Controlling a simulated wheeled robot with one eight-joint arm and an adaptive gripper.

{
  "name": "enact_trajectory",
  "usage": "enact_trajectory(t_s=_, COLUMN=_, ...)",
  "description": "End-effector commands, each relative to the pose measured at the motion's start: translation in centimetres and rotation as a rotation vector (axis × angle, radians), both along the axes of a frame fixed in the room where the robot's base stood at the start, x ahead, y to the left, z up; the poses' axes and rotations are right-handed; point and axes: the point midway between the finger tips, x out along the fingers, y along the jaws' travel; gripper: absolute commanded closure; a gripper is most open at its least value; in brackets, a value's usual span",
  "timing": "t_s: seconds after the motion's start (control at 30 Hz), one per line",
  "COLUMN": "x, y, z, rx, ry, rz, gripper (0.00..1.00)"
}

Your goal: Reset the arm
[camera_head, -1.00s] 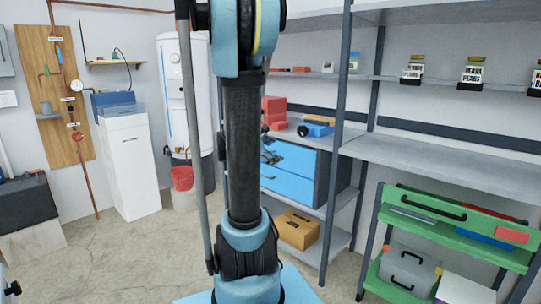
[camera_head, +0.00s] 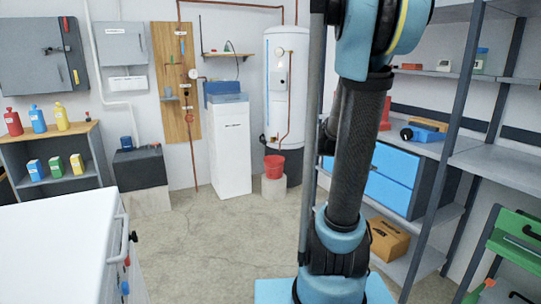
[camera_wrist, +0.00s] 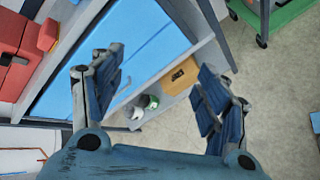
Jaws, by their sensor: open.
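My gripper (camera_wrist: 160,100) shows in the wrist view with its two blue fingers wide apart and nothing between them. It is open and empty. Beyond the fingers lie the shelf with the blue drawer unit (camera_wrist: 120,50), a brown box (camera_wrist: 180,76) and the concrete floor. In the head view my arm stands upright in front of the shelving, and my gripper is out of that picture.
A white cabinet (camera_head: 55,245) stands close at the lower left. Grey shelving (camera_head: 505,158) stands at the right, with a green cart (camera_head: 515,238) by it. A red bucket (camera_head: 274,166) stands near the water heater (camera_head: 287,80). The middle floor (camera_head: 210,240) is clear.

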Motion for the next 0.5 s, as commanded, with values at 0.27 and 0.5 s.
enact_trajectory(t_s=0.27, x=-5.6, y=5.7, z=-2.9, rx=0.312, ry=-0.15, rz=-0.149, gripper=0.32)
enact_trajectory(t_s=0.5, x=-10.6, y=11.1, z=-5.9, rx=0.582, ry=-0.238, rz=-0.312, gripper=0.32)
